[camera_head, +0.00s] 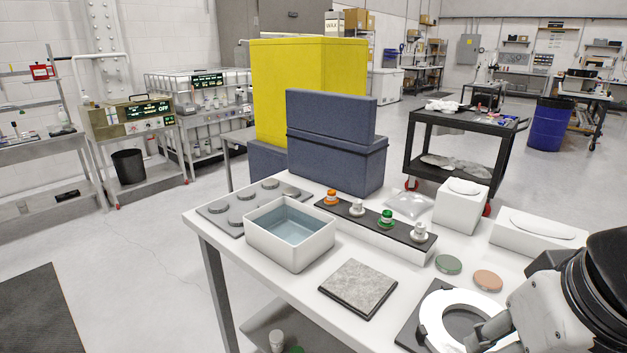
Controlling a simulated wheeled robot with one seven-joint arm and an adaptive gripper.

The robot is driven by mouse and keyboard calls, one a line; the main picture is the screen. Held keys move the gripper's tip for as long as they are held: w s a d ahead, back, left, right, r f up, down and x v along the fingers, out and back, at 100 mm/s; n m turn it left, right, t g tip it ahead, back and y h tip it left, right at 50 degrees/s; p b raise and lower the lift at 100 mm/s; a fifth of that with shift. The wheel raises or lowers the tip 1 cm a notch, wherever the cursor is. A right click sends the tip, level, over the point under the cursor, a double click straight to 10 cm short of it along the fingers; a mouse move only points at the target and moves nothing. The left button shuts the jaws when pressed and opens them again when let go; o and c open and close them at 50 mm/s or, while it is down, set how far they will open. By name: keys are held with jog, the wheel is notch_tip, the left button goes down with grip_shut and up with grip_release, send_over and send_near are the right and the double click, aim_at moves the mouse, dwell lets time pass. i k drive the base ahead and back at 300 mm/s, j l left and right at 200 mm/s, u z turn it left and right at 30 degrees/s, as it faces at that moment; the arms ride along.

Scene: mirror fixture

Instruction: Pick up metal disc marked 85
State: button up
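Several grey metal discs sit in a grey tray (212,222) at the table's left back; one disc (270,184) is at its far end and another (219,207) is near its left edge. No marking is readable on any disc, so I cannot tell which is 85. A green disc (448,264) and a copper-coloured disc (487,281) lie on the table at the right. My gripper (487,335) is at the bottom right, over a white ring fixture (433,319) on a dark plate. It is partly cut off by the frame edge, and its opening is unclear.
A white bin with bluish contents (289,251) stands beside the tray. A grey felt-like pad (358,288) lies in front. A black-topped rack (372,225) holds several capped bottles. White boxes (460,208) and a tall blue case (337,160) stand behind.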

aim_at(268, 183)
jog(key=i+j+z, duration=0.25)
jog(key=j, duration=0.15)
jog(key=j+z, duration=0.25)
jog(key=j, duration=0.2)
jog(key=i+j+z, duration=0.2)
jog(key=j, duration=0.25)
jog(key=i+j+z, duration=0.1)
jog(key=j, duration=0.8)
jog(key=i+j, duration=0.1)
jog(key=j, duration=0.85)
jog(key=i+j+z, duration=0.15)
jog(key=j, duration=0.75)
jog(key=i+j, duration=0.15)
jog(key=j, duration=0.15)
jog(key=i+j, duration=0.2)
jog(key=j, duration=0.1)
